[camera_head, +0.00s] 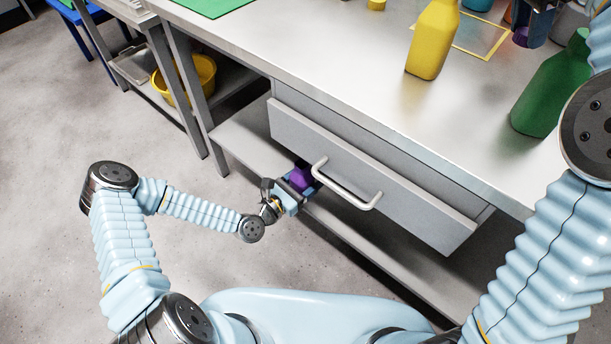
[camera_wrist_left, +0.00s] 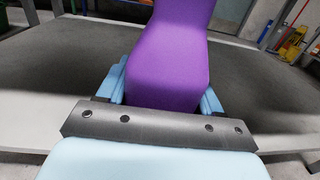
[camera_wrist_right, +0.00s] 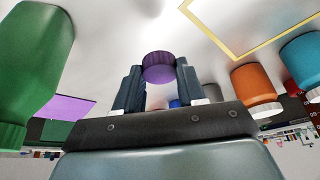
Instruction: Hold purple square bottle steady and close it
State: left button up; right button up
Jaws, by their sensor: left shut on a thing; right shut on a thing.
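The purple square bottle shows in the head view (camera_head: 302,178) beside the drawer front, below the tabletop level. My left gripper (camera_head: 294,187) is shut on it. In the left wrist view the purple bottle (camera_wrist_left: 170,68) stands between the two blue fingers; its top is cut off by the frame. My right gripper (camera_wrist_right: 157,88) is shut on a round purple cap (camera_wrist_right: 158,68), held between its fingertips. In the head view the right gripper (camera_head: 533,25) is at the upper right, above the tabletop, well apart from the purple bottle.
A yellow bottle (camera_head: 434,42) and a green bottle (camera_head: 550,92) stand on the metal table (camera_head: 330,60). A yellow frame outline (camera_head: 480,38) marks the tabletop. A drawer (camera_head: 400,185) with a handle (camera_head: 345,190) juts out near my left gripper. A yellow basin (camera_head: 190,82) sits on a low shelf.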

pick_arm(q)
jog(key=w+a+r+n+t+y, duration=0.1)
jog(key=a+r+n+y, duration=0.3)
jog(key=a, duration=0.4)
jog(key=w+a+r+n+t+y, duration=0.1)
jog(key=a+r+n+t+y, duration=0.2)
jog(key=a+y, duration=0.4)
jog(key=shift+a+r+n+y, duration=0.3)
jog(key=shift+a+r+n, duration=0.2)
jog(key=shift+r, duration=0.2)
